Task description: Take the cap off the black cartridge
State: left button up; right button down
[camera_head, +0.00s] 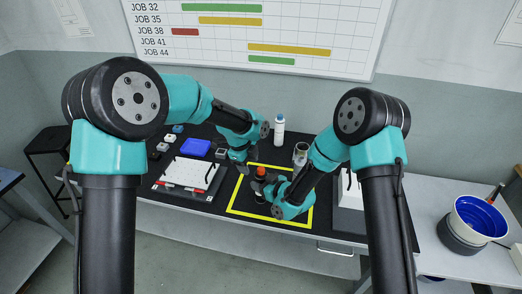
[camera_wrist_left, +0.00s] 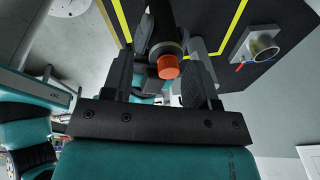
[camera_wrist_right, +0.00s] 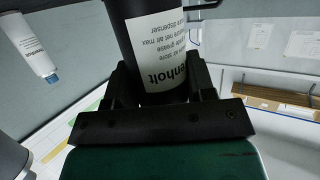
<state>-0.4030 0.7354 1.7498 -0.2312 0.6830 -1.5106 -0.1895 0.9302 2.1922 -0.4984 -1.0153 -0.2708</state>
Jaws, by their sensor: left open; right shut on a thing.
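The black cartridge (camera_wrist_right: 120,35), with a white printed label, is between the fingers of my right gripper (camera_wrist_right: 165,88) in the right wrist view. Its orange cap (camera_wrist_left: 168,67) shows in the left wrist view, on the end of the dark cartridge body. In the head view the cap (camera_head: 261,171) is on top, above the yellow-outlined area. My left gripper (camera_wrist_left: 168,80) is open, with one finger on each side of the cap; visible gaps remain. My right gripper is shut on the cartridge below the cap. Its fingertips are partly hidden in the head view.
A white bottle with a blue cap (camera_head: 279,130) and a metal cup (camera_head: 301,152) stand behind the yellow outline (camera_head: 240,213). A white board (camera_head: 190,173) and blue tray (camera_head: 196,148) lie left. A blue-lined bucket (camera_head: 478,218) stands right.

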aim_at(261, 168)
pick_arm(q)
jog(key=d+r+m+y, duration=0.1)
jog(key=d+r+m, duration=0.3)
jog(key=shift+w+r+m+y, duration=0.15)
jog(key=shift+r+m+y, duration=0.25)
jog(key=shift+d+r+m+y, duration=0.2)
jog(key=shift+r+m+y, duration=0.15)
jog(key=shift+m, duration=0.25)
jog(key=shift+f, duration=4)
jog(key=shift+c, duration=0.3)
jog(key=c, duration=0.9)
jog(key=shift+c, duration=0.2)
grip_shut()
